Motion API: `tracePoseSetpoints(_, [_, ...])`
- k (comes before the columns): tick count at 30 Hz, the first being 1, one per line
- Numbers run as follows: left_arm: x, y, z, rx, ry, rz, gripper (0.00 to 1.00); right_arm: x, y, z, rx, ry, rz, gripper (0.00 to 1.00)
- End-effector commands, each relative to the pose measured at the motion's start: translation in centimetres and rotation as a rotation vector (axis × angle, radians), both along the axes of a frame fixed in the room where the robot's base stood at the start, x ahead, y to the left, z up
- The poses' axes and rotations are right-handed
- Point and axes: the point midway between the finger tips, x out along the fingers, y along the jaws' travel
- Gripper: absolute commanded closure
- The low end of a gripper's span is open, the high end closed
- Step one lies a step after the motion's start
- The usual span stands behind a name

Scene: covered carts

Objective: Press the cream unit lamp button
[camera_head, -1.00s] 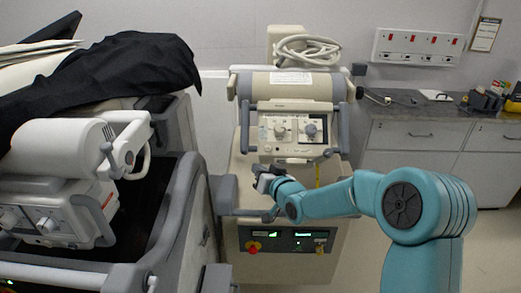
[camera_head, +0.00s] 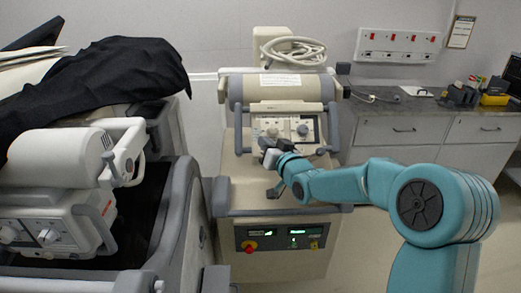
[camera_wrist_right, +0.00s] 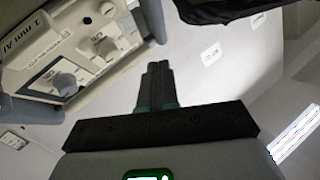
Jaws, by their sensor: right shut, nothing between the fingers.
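The cream unit (camera_head: 243,190) stands in the middle of the head view. Its control panel (camera_head: 262,122) has pale knobs and faces me. My right gripper (camera_head: 268,154) is in front of the panel's lower left part and hides some of it. In the right wrist view the right gripper (camera_wrist_right: 157,72) is shut and empty, its dark fingers side by side. The panel (camera_wrist_right: 45,45) shows there at the upper left, tilted, with several knobs. I cannot make out which control is the lamp button. I cannot tell whether the fingertips touch the unit. My left gripper is not in view.
Another covered cart (camera_head: 172,225) with a black cloth (camera_head: 110,75) fills the left side. A lower panel (camera_head: 285,236) with a red knob and green displays is on the cream unit's base. A grey counter (camera_head: 400,104) stands at the right.

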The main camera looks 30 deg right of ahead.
Motion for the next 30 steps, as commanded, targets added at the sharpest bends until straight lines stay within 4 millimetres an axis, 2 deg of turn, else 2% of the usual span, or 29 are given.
tracePoseSetpoints(8, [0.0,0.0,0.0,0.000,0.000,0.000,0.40,0.3,0.1,-0.4,0.000,0.001,0.000,1.00])
tracePoseSetpoints(20, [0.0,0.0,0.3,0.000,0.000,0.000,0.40,3.7,-1.9,-4.1,0.000,0.001,-0.001,1.00])
tracePoseSetpoints(24, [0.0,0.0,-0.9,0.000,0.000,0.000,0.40,4.7,-2.4,-5.6,0.000,0.000,0.000,1.00])
tracePoseSetpoints(30, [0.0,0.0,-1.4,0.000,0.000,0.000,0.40,5.4,-2.9,-6.1,0.000,0.000,0.001,1.00])
